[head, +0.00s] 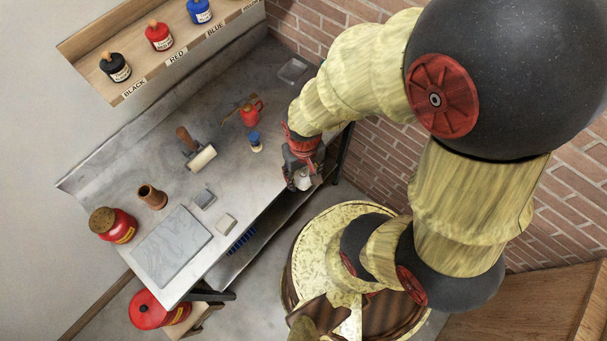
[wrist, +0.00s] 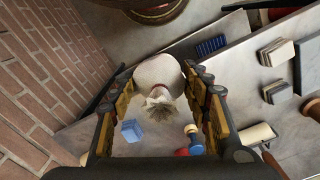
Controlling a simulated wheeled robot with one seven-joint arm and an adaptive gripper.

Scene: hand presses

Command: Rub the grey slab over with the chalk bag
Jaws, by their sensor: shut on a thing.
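The grey slab (head: 172,245) lies flat on the near left end of the bench in the head view. My gripper (head: 302,172) is at the bench's right front edge, well away from the slab. It is shut on the white chalk bag (wrist: 160,75), which shows between the fingers in the wrist view with its gathered, tied neck towards me. In the head view only a small pale part of the bag (head: 304,181) shows below the fingers. The bag is apart from the slab.
Two small blocks (head: 204,199) (head: 226,222) lie beside the slab. Ink bottles line the shelf (head: 130,80).

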